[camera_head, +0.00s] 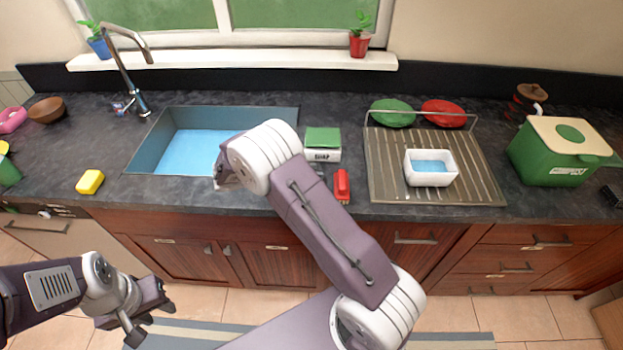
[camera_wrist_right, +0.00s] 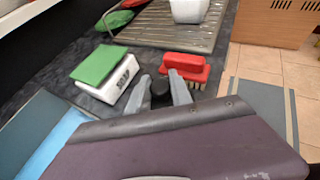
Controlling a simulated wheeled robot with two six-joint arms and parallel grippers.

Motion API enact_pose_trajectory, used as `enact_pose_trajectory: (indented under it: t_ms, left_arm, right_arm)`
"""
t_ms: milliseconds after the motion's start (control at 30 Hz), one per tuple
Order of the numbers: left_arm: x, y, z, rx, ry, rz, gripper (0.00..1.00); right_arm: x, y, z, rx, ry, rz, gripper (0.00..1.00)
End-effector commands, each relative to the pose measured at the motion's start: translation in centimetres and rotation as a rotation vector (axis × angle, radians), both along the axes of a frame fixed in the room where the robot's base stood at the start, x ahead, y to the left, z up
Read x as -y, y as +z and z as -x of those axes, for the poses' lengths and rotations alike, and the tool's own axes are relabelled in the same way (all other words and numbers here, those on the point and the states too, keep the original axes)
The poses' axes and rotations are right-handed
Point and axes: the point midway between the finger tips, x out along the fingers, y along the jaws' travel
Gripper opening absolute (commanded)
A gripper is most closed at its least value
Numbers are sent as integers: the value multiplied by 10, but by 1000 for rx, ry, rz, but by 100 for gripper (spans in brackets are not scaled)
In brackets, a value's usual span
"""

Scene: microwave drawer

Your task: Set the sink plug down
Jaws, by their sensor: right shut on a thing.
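The black sink plug (camera_wrist_right: 159,92) is between the fingertips of my right gripper (camera_wrist_right: 162,90) in the right wrist view. That gripper is shut on it, over or at the dark counter beside the soap box and the red brush. I cannot tell whether the plug touches the counter. In the head view my right arm hides most of the gripper and plug. My left gripper (camera_head: 158,312) is low at the left, in front of the cabinets, apparently open and empty.
A soap box (camera_head: 322,154) and red brush (camera_head: 342,186) are close to my right gripper. The sink (camera_head: 185,150) is to the left, with a yellow sponge (camera_head: 90,181) beyond. A drying rack (camera_head: 385,165) holding a white tub (camera_head: 430,167) stands to the right.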

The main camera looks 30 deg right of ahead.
Motion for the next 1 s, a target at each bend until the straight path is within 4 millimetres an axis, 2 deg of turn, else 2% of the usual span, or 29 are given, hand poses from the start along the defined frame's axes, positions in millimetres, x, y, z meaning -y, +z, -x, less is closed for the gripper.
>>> enact_pose_trajectory:
  t_ms: [100, 233, 467, 867, 900, 933, 1000]
  left_arm:
    - [0, 1, 0, 0, 0, 0, 36]
    - [0, 2, 0, 0, 0, 0, 36]
    - [0, 6, 0, 0, 0, 0, 36]
    - [0, 2, 0, 0, 0, 0, 36]
    - [0, 3, 0, 0, 0, 0, 36]
    - [0, 3, 0, 0, 0, 0, 36]
    - [0, 3, 0, 0, 0, 0, 36]
  right_arm:
    - [4, -6, -10, 1, 0, 0, 0]
    - [4, -10, -11, -1, 0, 1, 0]
    - [4, -45, -10, -2, 1, 1, 0]
    - [3, -52, -10, 0, 1, 0, 0]
    - [3, -51, -10, 0, 1, 0, 37]
    - [3, -50, -10, 0, 1, 0, 45]
    - [3, -50, -10, 0, 1, 0, 48]
